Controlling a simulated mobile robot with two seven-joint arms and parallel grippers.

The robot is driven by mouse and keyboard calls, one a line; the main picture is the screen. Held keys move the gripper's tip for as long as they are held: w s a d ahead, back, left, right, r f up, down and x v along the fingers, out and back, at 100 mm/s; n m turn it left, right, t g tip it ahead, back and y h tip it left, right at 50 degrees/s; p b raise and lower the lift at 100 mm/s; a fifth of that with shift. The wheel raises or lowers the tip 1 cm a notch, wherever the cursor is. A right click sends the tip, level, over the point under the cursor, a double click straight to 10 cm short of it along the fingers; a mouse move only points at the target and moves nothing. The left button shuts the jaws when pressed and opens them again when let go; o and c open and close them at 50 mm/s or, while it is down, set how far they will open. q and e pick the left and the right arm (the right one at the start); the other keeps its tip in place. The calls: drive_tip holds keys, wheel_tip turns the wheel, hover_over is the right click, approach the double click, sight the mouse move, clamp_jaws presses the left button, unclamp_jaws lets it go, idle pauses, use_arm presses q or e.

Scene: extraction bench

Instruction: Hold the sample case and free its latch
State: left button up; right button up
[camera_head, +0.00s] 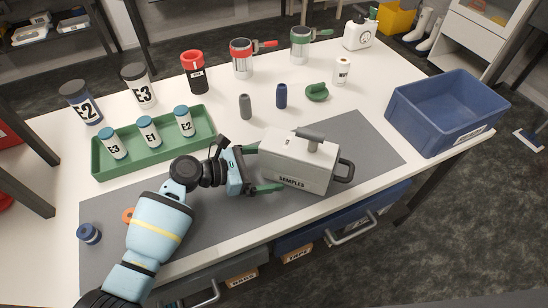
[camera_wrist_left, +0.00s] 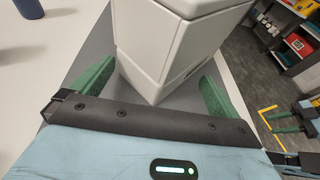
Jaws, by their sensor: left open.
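The sample case (camera_head: 302,160) is a pale grey box labelled SAMPLES, standing upright on the grey mat (camera_head: 365,140). It has a grey grip on its lid and a dark handle (camera_head: 346,171) on its right side. My left gripper (camera_head: 258,168) is open at the case's left end. In the left wrist view the case (camera_wrist_left: 165,55) stands between the two green fingers, with a visible gap at the right finger. Whether the left finger touches it I cannot tell. I cannot make out the latch clearly.
A green tray (camera_head: 101,168) with several blue-capped jars lies behind my left arm. A blue bin (camera_head: 440,112) stands at the right end of the bench. A blue cap (camera_head: 88,233) lies front left.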

use_arm(q)
clamp_jaws()
idle(0.8)
drive_tip(key=c, duration=0.6)
unclamp_jaws()
